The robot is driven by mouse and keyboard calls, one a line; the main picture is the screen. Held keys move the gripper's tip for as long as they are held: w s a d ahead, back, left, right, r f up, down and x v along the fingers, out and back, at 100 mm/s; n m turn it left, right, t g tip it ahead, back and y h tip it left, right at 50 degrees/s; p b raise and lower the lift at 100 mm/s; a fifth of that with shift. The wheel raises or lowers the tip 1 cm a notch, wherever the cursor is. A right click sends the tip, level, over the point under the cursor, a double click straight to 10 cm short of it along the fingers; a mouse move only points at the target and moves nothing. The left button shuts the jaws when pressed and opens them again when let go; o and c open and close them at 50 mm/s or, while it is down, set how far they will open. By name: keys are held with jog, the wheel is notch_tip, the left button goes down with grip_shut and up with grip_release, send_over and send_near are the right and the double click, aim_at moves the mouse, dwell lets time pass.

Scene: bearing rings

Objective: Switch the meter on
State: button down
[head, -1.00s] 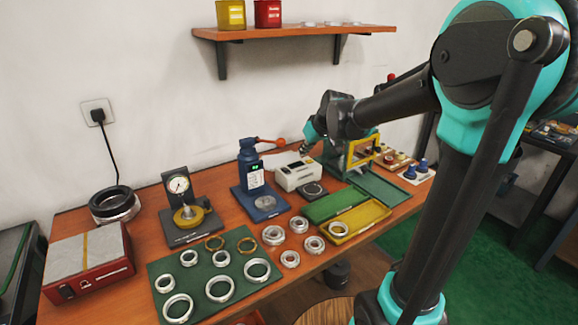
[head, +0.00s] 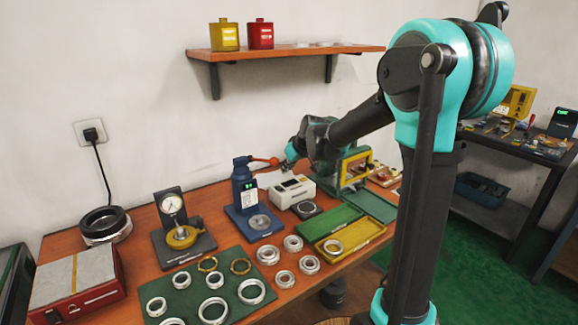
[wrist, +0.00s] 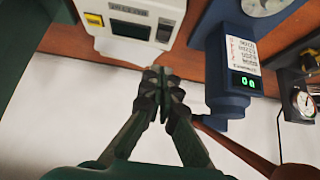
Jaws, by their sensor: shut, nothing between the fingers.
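The meter is most likely the white box (head: 293,191) with a dark display, near the back of the bench; I cannot read its name. My gripper (head: 286,165) is at the box's far side, by the wall. In the wrist view my gripper (wrist: 163,78) is shut and empty, its fingertips close to the box's edge; I cannot tell whether they touch it.
A green frame (head: 352,168) stands right.

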aim_at(281, 188)
jog(key=x, duration=0.4)
jog(key=shift+w+a+f, duration=0.1)
jog(key=shift+w+f, duration=0.05)
jog(key=shift+f, duration=0.05)
notch_tip(281, 188, down, 3)
jog(key=shift+f, duration=0.6)
jog(key=shift+s+f, duration=0.35)
jog(key=shift+f, duration=0.15)
jog(key=shift+r, duration=0.3)
jog(key=shift+r, duration=0.6)
